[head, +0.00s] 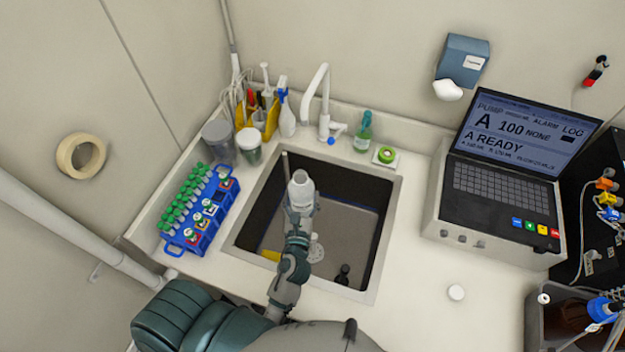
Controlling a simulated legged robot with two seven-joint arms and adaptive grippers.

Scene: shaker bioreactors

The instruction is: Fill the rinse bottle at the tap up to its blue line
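The rinse bottle (300,187) is whitish and translucent and is over the left part of the sink (390,215). My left gripper (299,212) reaches over the sink's front edge and is shut around the bottle's lower part. The bottle looks about upright; its blue line and water level cannot be made out. The white tap (323,88) stands behind the sink, its spout curving down on the left, behind the bottle in the picture. A lever with a blue mark (331,141) is at its base. No water stream is visible. My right gripper is not in view.
A blue rack of green-capped tubes (200,212) and two cups (249,145) stand left of the sink. A laptop-like console (505,185) is right. The front right counter is mostly clear.

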